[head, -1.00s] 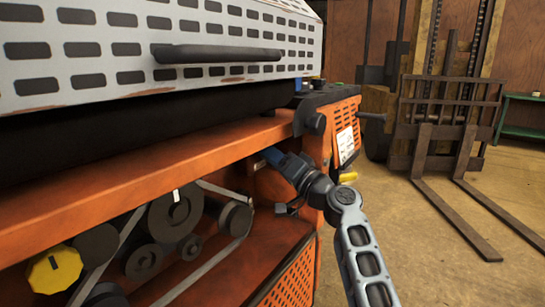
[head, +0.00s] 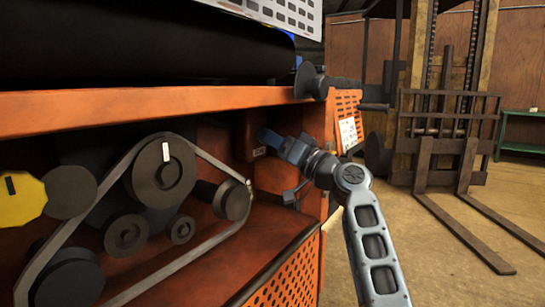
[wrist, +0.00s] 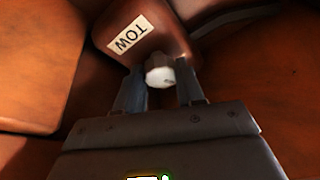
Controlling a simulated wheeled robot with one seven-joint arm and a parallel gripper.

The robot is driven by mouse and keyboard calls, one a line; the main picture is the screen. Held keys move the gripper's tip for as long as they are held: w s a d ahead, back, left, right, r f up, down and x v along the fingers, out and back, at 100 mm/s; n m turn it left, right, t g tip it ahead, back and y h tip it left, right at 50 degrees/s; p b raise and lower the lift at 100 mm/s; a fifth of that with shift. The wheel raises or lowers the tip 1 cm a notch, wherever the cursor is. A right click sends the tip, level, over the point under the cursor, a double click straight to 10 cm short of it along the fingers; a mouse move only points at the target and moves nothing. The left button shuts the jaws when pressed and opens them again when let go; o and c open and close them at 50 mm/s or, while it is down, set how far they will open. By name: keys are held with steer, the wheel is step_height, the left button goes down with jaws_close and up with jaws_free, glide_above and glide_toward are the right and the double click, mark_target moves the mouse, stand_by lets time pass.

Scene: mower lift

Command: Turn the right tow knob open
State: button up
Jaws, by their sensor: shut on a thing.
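The tow knob (wrist: 160,77) is a small pale grey-white round knob below a white label reading TOW (wrist: 130,35), on a reddish-brown housing in the wrist view. My gripper (wrist: 160,88) has one dark finger on each side of the knob and is shut on it. In the head view my gripper (head: 268,138) reaches into the right end of the orange machine's open bay, near a small pale label (head: 259,152). The knob itself is hidden there behind my gripper. I cannot tell how far the knob is turned.
The orange ledge (head: 150,101) runs above my arm. A forklift (head: 440,130) stands behind at right, with open floor (head: 450,270) before it.

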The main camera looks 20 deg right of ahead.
steer(key=shift+n+y+b, duration=0.3)
steer(key=shift+n+b, duration=0.4)
steer(key=shift+b, duration=0.05)
steer(key=o, duration=1)
steer(key=shift+o, duration=0.2)
steer(key=p+v, duration=0.1)
steer(key=v, duration=0.7)
steer(key=shift+r, duration=0.2)
